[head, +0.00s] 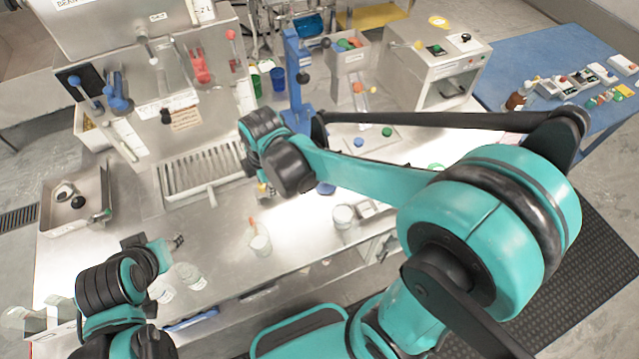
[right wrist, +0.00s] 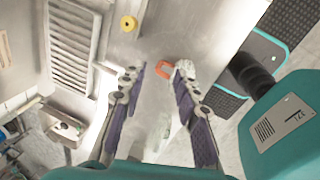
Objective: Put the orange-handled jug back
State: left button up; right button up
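The orange-handled jug (head: 260,244) stands on the steel counter in the middle front of the head view, a small pale jug with its orange handle up and to the left. In the right wrist view an orange loop (right wrist: 165,69), which looks like the handle, lies beyond and between the fingertips. My right gripper (right wrist: 157,75) has its two fingers spread and nothing clasped between them. In the head view the right gripper (head: 264,190) is mostly hidden behind its own wrist, above the jug. My left gripper (head: 177,242) is at the front left, apart from the jug; its opening is unclear.
A slatted drip tray (head: 200,170) is set in the counter behind. A pale cup (head: 343,216) stands to the right of the jug. Clear glasses (head: 190,275) stand near my left gripper. A metal tray (head: 75,205) is at far left. A blue stand (head: 297,75) rises behind my right wrist.

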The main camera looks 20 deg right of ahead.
jog(key=s+d+r+m+t, duration=0.4)
jog(key=s+d+m, duration=0.6)
jog(key=m, duration=1)
notch_tip(320, 180, up, 3)
jog(key=shift+d+f+t+h, duration=0.1)
jog(key=shift+d+t+h, duration=0.2)
jog(key=shift+d+t, duration=0.15)
jog(key=shift+s, duration=0.1)
notch_tip(320, 180, down, 10)
jog(key=b, duration=1)
jog(key=shift+f+b, duration=0.25)
jog(key=shift+b, duration=0.05)
